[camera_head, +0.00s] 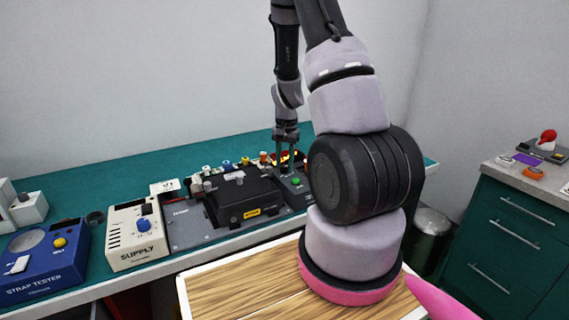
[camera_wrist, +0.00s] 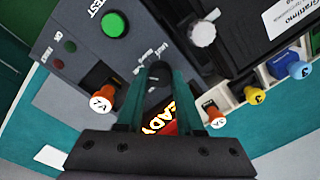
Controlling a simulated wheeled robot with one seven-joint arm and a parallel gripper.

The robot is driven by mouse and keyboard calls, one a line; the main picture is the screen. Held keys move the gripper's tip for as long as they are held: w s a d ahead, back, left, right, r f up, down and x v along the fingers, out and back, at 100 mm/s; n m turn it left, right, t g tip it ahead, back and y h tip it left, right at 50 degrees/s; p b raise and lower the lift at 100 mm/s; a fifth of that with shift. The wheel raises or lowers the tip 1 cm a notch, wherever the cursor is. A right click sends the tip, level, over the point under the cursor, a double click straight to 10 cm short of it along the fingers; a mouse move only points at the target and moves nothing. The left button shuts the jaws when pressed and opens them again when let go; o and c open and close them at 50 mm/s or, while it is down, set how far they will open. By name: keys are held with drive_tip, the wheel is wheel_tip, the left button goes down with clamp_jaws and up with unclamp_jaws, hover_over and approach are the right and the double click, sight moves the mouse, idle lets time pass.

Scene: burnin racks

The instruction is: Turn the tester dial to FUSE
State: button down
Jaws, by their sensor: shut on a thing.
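The tester is a dark grey panel (camera_wrist: 75,65) with a green TEST button (camera_wrist: 115,24) and a lit READY sign (camera_wrist: 165,122), partly hidden by my fingers. In the head view the tester (camera_head: 305,197) stands at the right end of the bench gear. My gripper (camera_wrist: 160,85) points down at the panel with its two fingers closed around the dark dial (camera_wrist: 158,73). In the head view my gripper (camera_head: 286,168) is small and its hold is hard to see. Small lettering lies beside the dial; which mark the dial points to cannot be read.
Orange-topped plugs (camera_wrist: 102,98) (camera_wrist: 216,117) flank my fingers. Yellow (camera_wrist: 255,95) and blue (camera_wrist: 288,66) ones stand right. A black case with a white knob (camera_wrist: 203,34) is close by. The supply box (camera_head: 137,234) and blue strap tester (camera_head: 45,260) stand left.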

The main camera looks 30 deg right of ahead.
drive_tip(key=c, duration=0.5)
unclamp_jaws()
drive_tip(key=shift+c, duration=0.2)
drive_tip(key=shift+r, duration=0.1)
wheel_tip(320, 180, up, 11)
drive_tip(key=shift+s+d, duration=0.15)
drive_tip(key=shift+s, duration=0.05)
wheel_tip(320, 180, up, 17)
drive_tip(key=n+t+y, duration=0.1)
drive_tip(key=n+t, duration=0.1)
drive_tip(key=t, duration=0.1)
hover_over(285, 166)
drive_tip(key=s+a, duration=0.7)
drive_tip(key=a, duration=0.1)
drive_tip(key=s+a+r+n+t, duration=0.1)
drive_tip(key=s+a+r+t, duration=0.1)
drive_tip(key=s, duration=0.4)
drive_tip(key=s+a+r+n+t, duration=0.1)
drive_tip(key=s+a+r, duration=0.2)
drive_tip(key=s+r, duration=0.2)
drive_tip(key=shift+s+a+r+n+t+y, duration=0.3)
drive_tip(key=shift+s+t, duration=0.1)
drive_tip(key=shift+s, duration=0.35)
